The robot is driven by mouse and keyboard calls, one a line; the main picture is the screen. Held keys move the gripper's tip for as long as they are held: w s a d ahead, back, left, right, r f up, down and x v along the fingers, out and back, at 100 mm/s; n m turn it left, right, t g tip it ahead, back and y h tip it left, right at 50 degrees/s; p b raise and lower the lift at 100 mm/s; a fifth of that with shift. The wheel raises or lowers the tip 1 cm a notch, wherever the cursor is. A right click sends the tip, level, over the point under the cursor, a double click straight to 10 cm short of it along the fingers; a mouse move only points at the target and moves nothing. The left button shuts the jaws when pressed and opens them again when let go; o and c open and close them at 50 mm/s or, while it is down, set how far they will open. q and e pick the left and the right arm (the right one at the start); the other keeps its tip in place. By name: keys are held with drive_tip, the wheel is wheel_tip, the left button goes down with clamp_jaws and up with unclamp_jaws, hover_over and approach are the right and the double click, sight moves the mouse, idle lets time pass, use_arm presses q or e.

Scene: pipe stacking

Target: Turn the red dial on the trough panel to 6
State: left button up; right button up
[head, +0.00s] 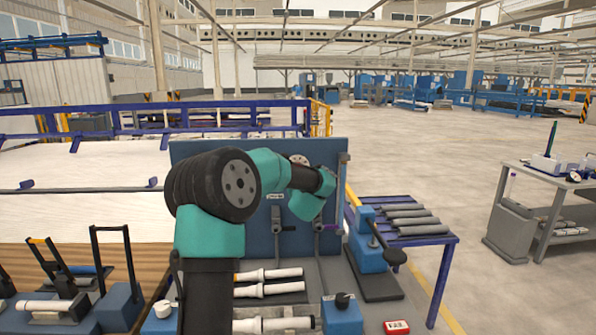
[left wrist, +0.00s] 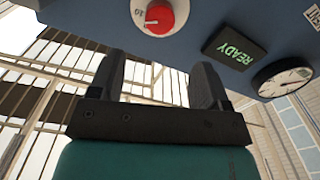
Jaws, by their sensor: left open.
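The red dial (left wrist: 160,17) shows at the top edge of the left wrist view, on a white scale plate, partly cut off. A "10" is legible beside it; where the dial points cannot be made out. It is mounted on the blue trough panel (left wrist: 206,20), which also shows in the head view (head: 290,243). My left gripper (left wrist: 158,65) is open and empty, its two dark fingers apart, with the dial beyond their tips. In the head view my left arm covers part of the panel, and the dial and fingers cannot be made out. My right gripper is not in view.
A lit READY display (left wrist: 233,47) and a round gauge (left wrist: 283,77) sit beside the dial. White pipes (head: 270,289) lie below the panel. A blue block with a lever (head: 368,250) and a blue table with grey pipes (head: 415,230) stand to the right.

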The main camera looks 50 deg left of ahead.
use_arm(q)
drive_tip(key=x, duration=1.1)
drive_tip(key=shift+w+a, duration=0.3)
drive_tip(key=shift+c, duration=0.3)
drive_tip(key=c, duration=0.9)
drive_tip(key=shift+o, duration=0.2)
